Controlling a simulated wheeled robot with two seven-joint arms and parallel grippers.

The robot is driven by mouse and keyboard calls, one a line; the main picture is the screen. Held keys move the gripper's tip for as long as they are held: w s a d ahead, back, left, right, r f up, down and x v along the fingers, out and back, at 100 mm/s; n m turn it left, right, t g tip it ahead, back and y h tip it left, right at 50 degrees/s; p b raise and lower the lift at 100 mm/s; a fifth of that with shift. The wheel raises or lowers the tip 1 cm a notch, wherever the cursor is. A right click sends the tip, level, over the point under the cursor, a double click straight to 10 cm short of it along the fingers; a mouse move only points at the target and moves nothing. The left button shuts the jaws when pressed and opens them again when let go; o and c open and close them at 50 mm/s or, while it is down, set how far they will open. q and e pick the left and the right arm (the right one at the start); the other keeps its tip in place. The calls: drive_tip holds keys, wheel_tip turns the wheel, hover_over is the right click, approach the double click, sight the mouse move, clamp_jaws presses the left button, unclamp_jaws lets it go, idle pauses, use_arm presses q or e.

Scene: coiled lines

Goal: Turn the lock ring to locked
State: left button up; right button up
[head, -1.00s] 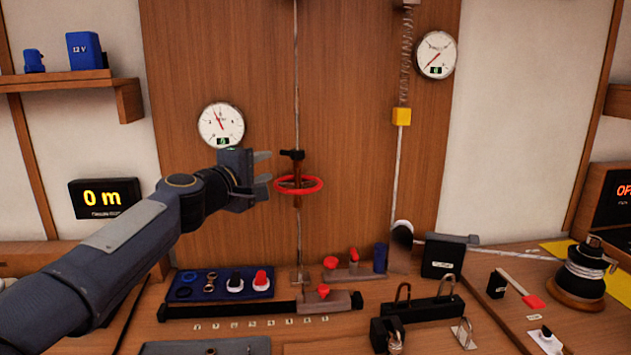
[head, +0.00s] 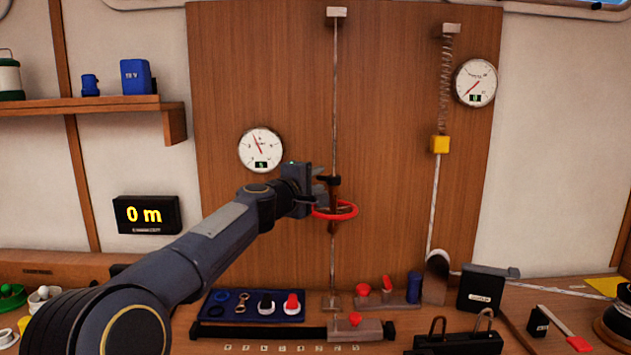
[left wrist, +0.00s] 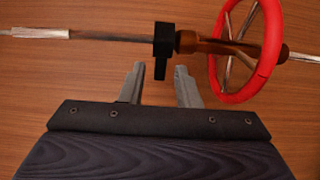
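The lock ring appears to be the black collar with a short tab (head: 329,180) on the upright line against the wooden panel. It sits just above a red handwheel (head: 349,213) on a brown spindle. In the left wrist view the black collar (left wrist: 163,42) is side-on, its tab pointing toward my fingers. My left gripper (head: 318,188) is beside the collar, left of the line. In the wrist view its two fingers (left wrist: 159,68) are apart, with the tab's end at the gap between their tips. No clear contact shows. My right gripper is not in view.
A round gauge (head: 261,150) hangs on the panel behind my left gripper. A spring line with a yellow block (head: 440,145) hangs to the right. Below, the bench holds a blue tray (head: 252,306) and several small fittings. The panel between the two lines is clear.

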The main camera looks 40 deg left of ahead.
use_arm(q)
clamp_jaws()
drive_tip(key=shift+w+a+f+m+h+b, duration=0.15)
drive_tip(key=shift+m+h+b, duration=0.15)
drive_tip(key=shift+h, duration=0.2)
drive_tip(key=shift+w+a+r+m+h+b, duration=0.1)
drive_tip(key=shift+m+h+b, duration=0.2)
drive_tip(key=shift+h, duration=0.2)
drive_tip(key=shift+w+a+m+h, duration=0.1)
drive_tip(key=shift+w+m+h, duration=0.1)
drive_tip(key=shift+m+h, duration=1.05)
drive_tip(key=shift+n+h, duration=0.25)
drive_tip(key=shift+o, duration=0.7)
unclamp_jaws()
drive_tip(key=s+b, duration=0.2)
drive_tip(key=s, duration=0.5)
drive_tip(key=shift+s+a, duration=0.35)
drive_tip(key=shift+s, duration=0.05)
